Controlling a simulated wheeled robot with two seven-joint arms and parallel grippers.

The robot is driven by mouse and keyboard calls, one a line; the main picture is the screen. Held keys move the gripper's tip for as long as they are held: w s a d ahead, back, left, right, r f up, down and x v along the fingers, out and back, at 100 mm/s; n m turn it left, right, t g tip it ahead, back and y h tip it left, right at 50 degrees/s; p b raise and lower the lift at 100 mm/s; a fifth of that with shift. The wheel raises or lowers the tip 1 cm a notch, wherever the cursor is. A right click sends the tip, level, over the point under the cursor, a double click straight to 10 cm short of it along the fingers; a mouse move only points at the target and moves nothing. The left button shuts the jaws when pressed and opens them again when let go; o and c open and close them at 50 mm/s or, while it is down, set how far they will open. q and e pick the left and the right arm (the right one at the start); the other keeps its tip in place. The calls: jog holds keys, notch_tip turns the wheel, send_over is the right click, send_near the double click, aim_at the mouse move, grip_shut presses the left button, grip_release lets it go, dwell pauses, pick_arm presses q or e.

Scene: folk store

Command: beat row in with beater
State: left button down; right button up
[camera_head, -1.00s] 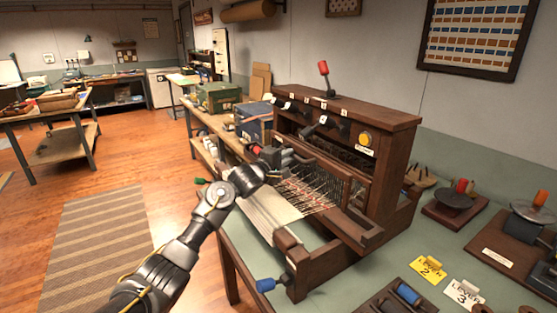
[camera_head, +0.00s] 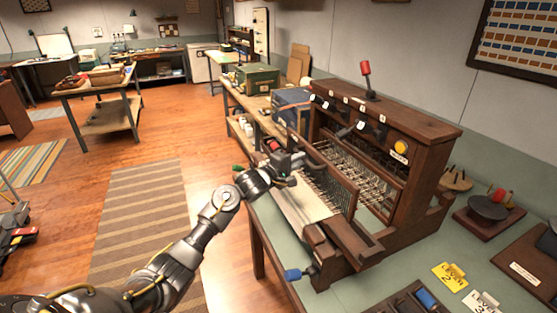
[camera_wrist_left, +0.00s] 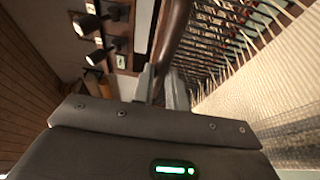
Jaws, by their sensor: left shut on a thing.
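The wooden loom (camera_head: 425,165) stands on the green-topped table. Its beater (camera_head: 343,183), a dark framed comb, stands forward of the loom's upright back part, close to the pale woven cloth (camera_head: 303,207). Warp threads (camera_head: 378,192) stretch behind it. My left gripper (camera_head: 296,158) is at the beater's far end, shut on its wooden bar. In the left wrist view the fingers (camera_wrist_left: 162,84) close around the brown beater bar (camera_wrist_left: 172,35), with threads and cloth to the right. The row's edge against the cloth is too small to tell. My right gripper is not in view.
Yellow and white lever cards (camera_head: 450,276) lie on the table at right. Open floor with a striped rug (camera_head: 140,220) lies to the left.

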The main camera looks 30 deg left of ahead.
aim_at(316, 158)
pick_arm(q)
jog(key=shift+s+a+f+p, duration=0.15)
jog(key=shift+s+a+p, duration=0.6)
jog(key=shift+s, duration=0.2)
jog(key=w+d+b, duration=0.1)
jog(key=w+d, duration=0.2)
jog(key=w, duration=0.1)
jog(key=shift+d, duration=0.2)
jog(key=shift+w+d+b, duration=0.45)
jog(key=shift+w+d, duration=0.45)
jog(key=shift+w, duration=0.2)
jog(key=shift+w+d+b, duration=0.45)
jog(key=shift+w+d, duration=0.45)
jog(key=shift+w, duration=0.2)
jog(key=c, duration=1)
grip_release()
